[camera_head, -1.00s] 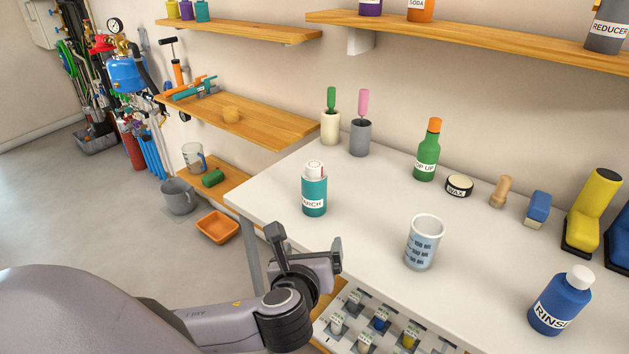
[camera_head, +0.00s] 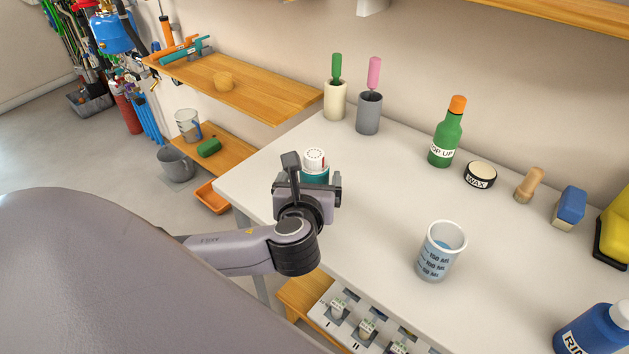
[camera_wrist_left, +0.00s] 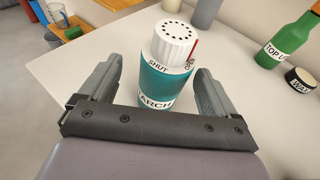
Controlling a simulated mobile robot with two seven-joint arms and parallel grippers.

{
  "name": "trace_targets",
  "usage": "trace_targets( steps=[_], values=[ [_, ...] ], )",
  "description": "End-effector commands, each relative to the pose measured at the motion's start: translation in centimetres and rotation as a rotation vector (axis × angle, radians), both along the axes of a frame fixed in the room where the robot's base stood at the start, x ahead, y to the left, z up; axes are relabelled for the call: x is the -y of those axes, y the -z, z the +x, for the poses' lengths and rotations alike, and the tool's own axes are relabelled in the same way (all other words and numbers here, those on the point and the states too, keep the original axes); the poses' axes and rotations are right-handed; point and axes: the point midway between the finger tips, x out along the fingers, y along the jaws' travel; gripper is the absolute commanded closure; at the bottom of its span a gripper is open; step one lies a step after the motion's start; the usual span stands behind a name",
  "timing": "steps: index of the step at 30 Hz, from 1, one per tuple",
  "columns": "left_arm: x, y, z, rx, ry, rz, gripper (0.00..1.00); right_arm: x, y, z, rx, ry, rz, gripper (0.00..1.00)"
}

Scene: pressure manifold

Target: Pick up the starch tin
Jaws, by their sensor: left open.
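The starch tin (camera_head: 315,171) is teal with a white perforated cap and stands upright on the white table. In the head view my left gripper hides most of it. My left gripper (camera_head: 306,183) is at the tin's near side. In the left wrist view the tin (camera_wrist_left: 166,84) stands ahead, between the two open fingers of my left gripper (camera_wrist_left: 157,84). Gaps show on both sides of the tin there. My right gripper is not in view.
A measuring beaker (camera_head: 441,252) stands right of the gripper. Cream (camera_head: 335,100) and grey (camera_head: 369,112) brush holders stand behind the tin. A green bottle (camera_head: 446,138) and wax tin (camera_head: 480,175) are farther right. The table's left edge lies close to the arm.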

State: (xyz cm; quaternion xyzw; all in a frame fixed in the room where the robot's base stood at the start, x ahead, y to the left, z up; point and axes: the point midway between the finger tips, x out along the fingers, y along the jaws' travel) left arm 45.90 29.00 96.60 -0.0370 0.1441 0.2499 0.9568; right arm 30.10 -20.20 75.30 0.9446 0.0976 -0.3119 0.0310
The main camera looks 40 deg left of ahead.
Motion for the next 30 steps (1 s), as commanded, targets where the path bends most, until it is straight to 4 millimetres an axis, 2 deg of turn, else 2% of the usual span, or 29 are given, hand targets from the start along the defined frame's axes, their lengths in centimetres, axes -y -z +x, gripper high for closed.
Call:
trace_targets(
  steps=[9,20,24,26,30],
  values=[
    [-1.4,1.1,3.5,0.000,-0.002,0.001,0.09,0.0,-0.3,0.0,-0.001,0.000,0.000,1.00],
    [-1.7,1.4,4.1,0.000,-0.001,-0.002,0.09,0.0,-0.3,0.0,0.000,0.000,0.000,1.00],
    [-1.7,1.4,4.1,0.000,0.000,-0.001,0.55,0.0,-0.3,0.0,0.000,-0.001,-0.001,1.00],
    [-1.7,1.4,4.1,0.000,0.000,-0.001,0.71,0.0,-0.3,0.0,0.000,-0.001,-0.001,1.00],
    [-1.7,1.3,4.1,0.001,0.000,-0.002,0.71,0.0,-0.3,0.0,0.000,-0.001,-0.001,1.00]
  ],
)
